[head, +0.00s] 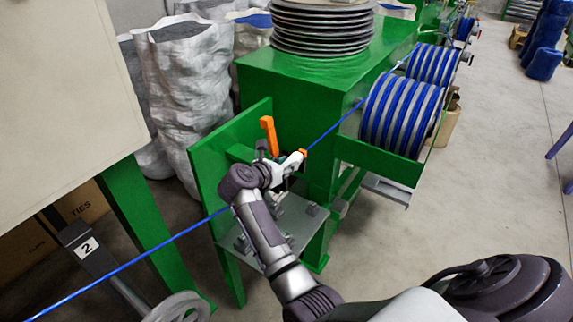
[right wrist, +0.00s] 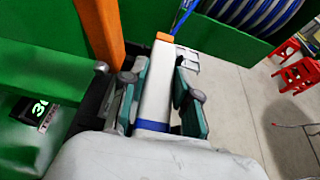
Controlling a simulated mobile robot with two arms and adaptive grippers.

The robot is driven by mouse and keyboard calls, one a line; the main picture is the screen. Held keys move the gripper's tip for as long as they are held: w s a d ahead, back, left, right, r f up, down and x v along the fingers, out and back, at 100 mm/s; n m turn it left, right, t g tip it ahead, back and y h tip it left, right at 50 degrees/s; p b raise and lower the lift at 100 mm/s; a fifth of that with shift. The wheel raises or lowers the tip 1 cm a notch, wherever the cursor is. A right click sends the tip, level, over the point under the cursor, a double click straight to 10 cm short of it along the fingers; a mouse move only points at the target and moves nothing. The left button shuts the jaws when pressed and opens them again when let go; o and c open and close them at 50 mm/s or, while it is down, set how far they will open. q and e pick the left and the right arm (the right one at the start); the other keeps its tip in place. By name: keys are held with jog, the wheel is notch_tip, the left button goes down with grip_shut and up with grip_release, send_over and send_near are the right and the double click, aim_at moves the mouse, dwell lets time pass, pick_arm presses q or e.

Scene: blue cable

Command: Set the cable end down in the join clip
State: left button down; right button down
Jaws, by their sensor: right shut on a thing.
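My right gripper (head: 291,168) is at the green workstation, shut on a white tubular piece with an orange tip, which looks like the cable end (right wrist: 155,88). In the right wrist view its teal-lined fingers (right wrist: 158,102) lie on both sides of it. A blue band shows at the near end of the tube. The blue cable (head: 334,128) runs from the orange tip up to the right. An upright orange lever (head: 269,134) stands just left of the gripper; it also shows in the wrist view (right wrist: 99,30). I cannot pick out the join clip with certainty. My left gripper is out of view.
Blue cable spools (head: 405,113) stand at the right on a green frame. A second blue cable stretch (head: 130,262) runs to the lower left. A green panel (head: 222,165) stands left of the gripper. White sacks (head: 188,90) stand behind.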

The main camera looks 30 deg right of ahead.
jog(key=shift+f, duration=0.15)
jog(key=c, duration=0.8)
grip_release()
jog(key=shift+o, duration=0.2)
